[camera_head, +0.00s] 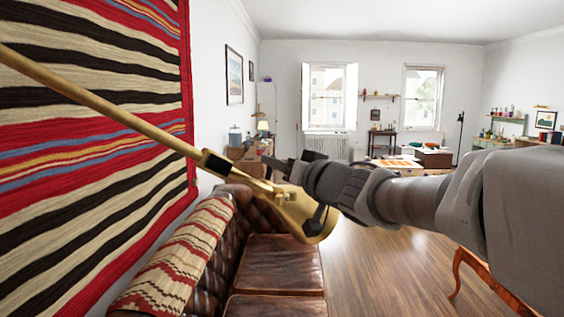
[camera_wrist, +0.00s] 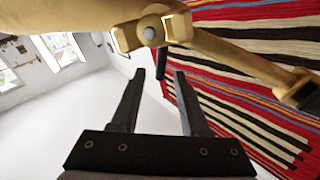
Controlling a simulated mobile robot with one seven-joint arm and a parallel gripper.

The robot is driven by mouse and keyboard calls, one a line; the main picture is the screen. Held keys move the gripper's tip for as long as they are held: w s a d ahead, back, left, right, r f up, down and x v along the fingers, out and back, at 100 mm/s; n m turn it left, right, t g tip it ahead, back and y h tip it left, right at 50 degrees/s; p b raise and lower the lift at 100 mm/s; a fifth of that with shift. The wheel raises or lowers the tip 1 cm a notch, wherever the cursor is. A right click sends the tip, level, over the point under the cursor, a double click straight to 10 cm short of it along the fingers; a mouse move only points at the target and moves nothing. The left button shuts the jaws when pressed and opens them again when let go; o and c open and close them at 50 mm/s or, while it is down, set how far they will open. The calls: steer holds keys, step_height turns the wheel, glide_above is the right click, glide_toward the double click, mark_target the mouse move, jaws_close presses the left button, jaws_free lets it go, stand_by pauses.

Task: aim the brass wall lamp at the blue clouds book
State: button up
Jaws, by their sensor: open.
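The brass wall lamp (camera_head: 110,112) reaches in from the left in the head view, its long arm sloping down to a joint and a brass shade (camera_head: 295,208). My gripper (camera_head: 291,190) is at the shade, partly in front of it. The lamp joint (camera_wrist: 152,32) lies just beyond the fingertips there, and the lamp arm (camera_wrist: 235,60) runs to the right. I cannot tell whether the fingers touch the lamp. I cannot make out the blue clouds book in either view.
A striped rug (camera_head: 95,170) hangs on the left wall. A brown leather sofa (camera_head: 270,268) with a patterned throw (camera_head: 180,255) stands below the lamp. A wooden table (camera_head: 480,270) is at lower right. Wooden floor (camera_head: 380,255) is open between them.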

steer(key=x, duration=0.6)
steer(key=shift+a, duration=0.1)
jaws_close()
stand_by(1.3)
